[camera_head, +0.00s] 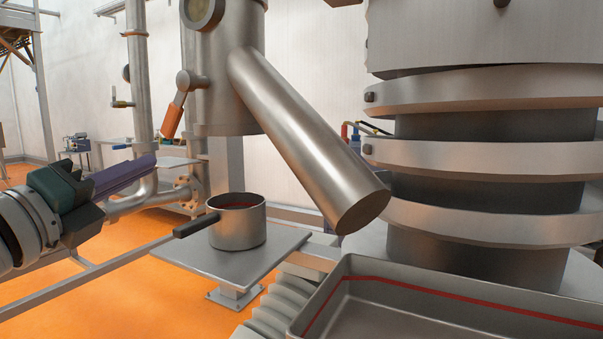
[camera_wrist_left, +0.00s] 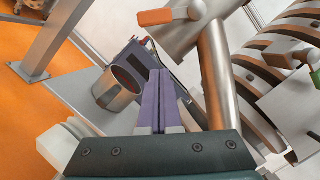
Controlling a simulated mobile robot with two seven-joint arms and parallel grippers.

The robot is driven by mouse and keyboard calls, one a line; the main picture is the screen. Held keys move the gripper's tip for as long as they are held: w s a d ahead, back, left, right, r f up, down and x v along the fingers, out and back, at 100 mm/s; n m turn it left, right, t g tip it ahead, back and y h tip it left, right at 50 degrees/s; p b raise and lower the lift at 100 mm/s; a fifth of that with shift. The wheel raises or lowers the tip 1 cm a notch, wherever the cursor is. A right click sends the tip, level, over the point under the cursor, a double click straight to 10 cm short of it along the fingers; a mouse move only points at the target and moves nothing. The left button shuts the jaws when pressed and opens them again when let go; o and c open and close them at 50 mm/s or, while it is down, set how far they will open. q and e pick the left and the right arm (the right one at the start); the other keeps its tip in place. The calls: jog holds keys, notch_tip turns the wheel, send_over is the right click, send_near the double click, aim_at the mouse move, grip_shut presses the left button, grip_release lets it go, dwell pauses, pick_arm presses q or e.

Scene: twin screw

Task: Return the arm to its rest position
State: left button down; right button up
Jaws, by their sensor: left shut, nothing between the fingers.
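My left gripper (camera_head: 152,162) comes in from the left in the head view, with its purple fingers shut and empty. The fingers point right, above and to the left of a metal pot (camera_head: 238,225) and apart from it. In the left wrist view the shut fingers (camera_wrist_left: 158,75) point up the picture, and the pot (camera_wrist_left: 118,88) shows just to their left. The pot has a dark handle (camera_head: 195,226) and a red line inside its rim. It stands upright on a small metal platform (camera_head: 270,257). My right gripper is in neither view.
An orange-handled lever (camera_head: 173,115) sits on the vertical vessel. A metal tray (camera_head: 400,283) with a red line is at the lower right, before a large ringed column (camera_head: 480,150). Orange floor lies open at the lower left.

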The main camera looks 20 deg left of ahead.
pick_arm(q)
jog(key=s+d+f+n+g+h+p, duration=0.1)
jog(key=s+d+f+n+g+p, duration=0.45)
jog(key=s+d+n+g, duration=0.45)
jog(key=s+d+f+n+g+h+p, duration=0.2)
jog(key=s+d+f+n+g+p, duration=0.35)
jog(key=s+n, duration=0.7)
notch_tip(320, 180, up, 39)
jog(key=d+p, duration=0.2)
jog(key=p, duration=3.6)
jog(key=shift+w+f+m+g, duration=0.1)
jog(key=shift+m+g, duration=0.15)
jog(key=shift+a, duration=0.1)
